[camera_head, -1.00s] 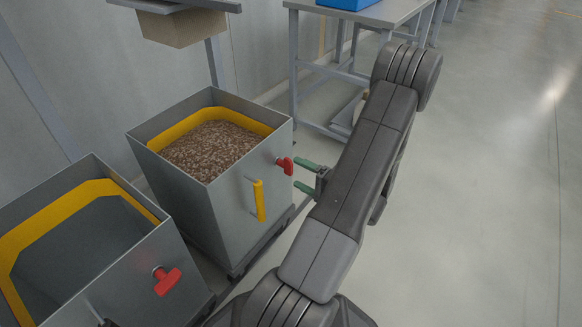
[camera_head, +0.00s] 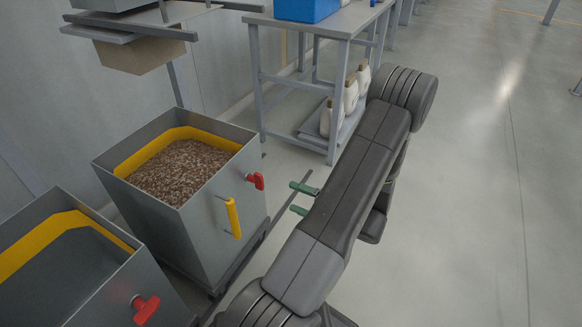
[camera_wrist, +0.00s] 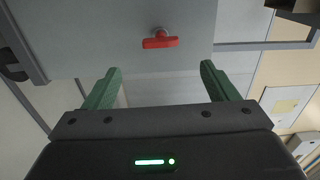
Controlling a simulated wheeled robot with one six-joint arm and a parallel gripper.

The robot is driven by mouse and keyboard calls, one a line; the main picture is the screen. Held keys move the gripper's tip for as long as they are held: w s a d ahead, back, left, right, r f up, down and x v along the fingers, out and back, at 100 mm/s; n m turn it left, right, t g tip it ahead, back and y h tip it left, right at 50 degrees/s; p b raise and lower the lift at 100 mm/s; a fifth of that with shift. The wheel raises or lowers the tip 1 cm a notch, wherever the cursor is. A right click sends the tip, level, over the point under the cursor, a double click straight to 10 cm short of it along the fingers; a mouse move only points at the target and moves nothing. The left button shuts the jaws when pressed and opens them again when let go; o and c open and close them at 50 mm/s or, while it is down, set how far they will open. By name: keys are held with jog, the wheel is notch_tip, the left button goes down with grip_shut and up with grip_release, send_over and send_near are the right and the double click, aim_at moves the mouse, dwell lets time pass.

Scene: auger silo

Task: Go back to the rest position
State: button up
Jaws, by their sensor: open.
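My gripper (camera_head: 301,198) is open and empty, its two green fingers pointing left toward the far grey bin. In the wrist view my gripper (camera_wrist: 161,84) shows both green fingers spread apart with nothing between them. The far grey bin (camera_head: 213,222) has a yellow inner rim and is filled with brown pellets. Its red knob (camera_head: 256,180) and yellow handle (camera_head: 233,217) are on the side facing my arm. The red knob also shows in the wrist view (camera_wrist: 160,42), ahead of the fingers and apart from them.
A nearer grey bin (camera_head: 110,292) with a red knob (camera_head: 146,309) stands at the lower left and looks empty. A grey table (camera_head: 340,22) holds a blue crate (camera_head: 308,8), with white bottles (camera_head: 351,96) on its lower shelf. The floor (camera_head: 470,200) at right is clear.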

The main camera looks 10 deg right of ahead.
aim_at(262, 184)
jog(key=b+x, duration=0.3)
jog(key=x, duration=1)
jog(key=shift+w+a, duration=0.25)
jog(key=shift+a, duration=0.05)
